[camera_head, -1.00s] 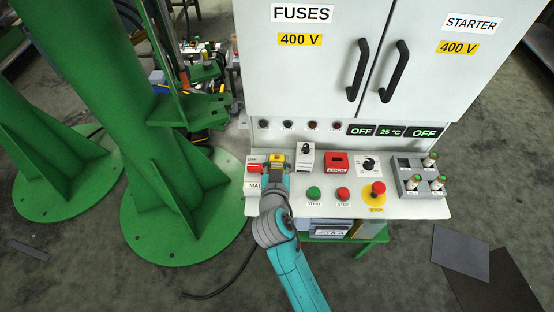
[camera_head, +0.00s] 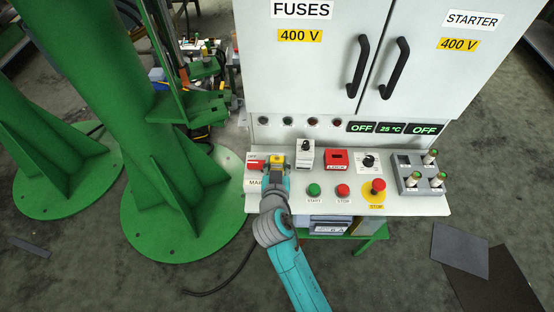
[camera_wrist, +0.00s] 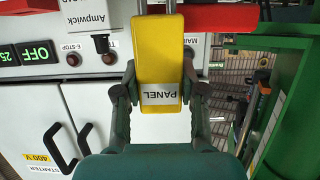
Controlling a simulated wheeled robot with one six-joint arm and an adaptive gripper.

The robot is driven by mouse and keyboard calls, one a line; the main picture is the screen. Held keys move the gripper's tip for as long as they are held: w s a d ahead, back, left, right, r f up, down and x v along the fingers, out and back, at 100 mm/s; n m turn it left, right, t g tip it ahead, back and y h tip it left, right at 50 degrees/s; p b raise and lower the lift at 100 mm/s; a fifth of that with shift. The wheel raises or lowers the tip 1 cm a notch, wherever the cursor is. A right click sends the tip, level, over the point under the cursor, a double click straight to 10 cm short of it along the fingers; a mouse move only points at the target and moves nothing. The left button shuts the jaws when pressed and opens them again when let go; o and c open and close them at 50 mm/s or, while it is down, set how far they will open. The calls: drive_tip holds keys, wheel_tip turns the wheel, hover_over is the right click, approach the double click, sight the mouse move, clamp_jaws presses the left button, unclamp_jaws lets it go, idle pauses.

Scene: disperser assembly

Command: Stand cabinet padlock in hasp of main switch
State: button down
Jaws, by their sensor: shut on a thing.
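My gripper (camera_head: 277,172) is shut on a yellow padlock (camera_head: 277,160) above the left end of the cabinet's sloping panel. In the wrist view the padlock (camera_wrist: 159,50) sits between the fingers, with a white PANEL label on its body. Its metal shackle points to the top edge of that view, where its end is cut off. The main switch (camera_head: 256,165), with a red handle and an OFF mark, is just left of the padlock. A red part (camera_wrist: 222,18) shows beside the shackle in the wrist view. The hasp is not clearly visible, so I cannot tell if the shackle is in it.
Right of the padlock are a white knob unit (camera_head: 305,154), a red LOCK box (camera_head: 337,160), START (camera_head: 313,189) and STOP (camera_head: 343,191) buttons, an emergency stop (camera_head: 378,187) and a grey lamp block (camera_head: 415,178). A green column (camera_head: 130,100) stands to the left.

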drive_tip(key=shift+f, duration=1.1)
drive_tip(key=c, duration=0.6)
unclamp_jaws()
drive_tip(key=shift+s, duration=0.1)
drive_tip(key=v, duration=1.1)
drive_tip(key=shift+s+r, duration=0.2)
drive_tip(key=shift+s, duration=0.1)
drive_tip(key=shift+f, duration=0.1)
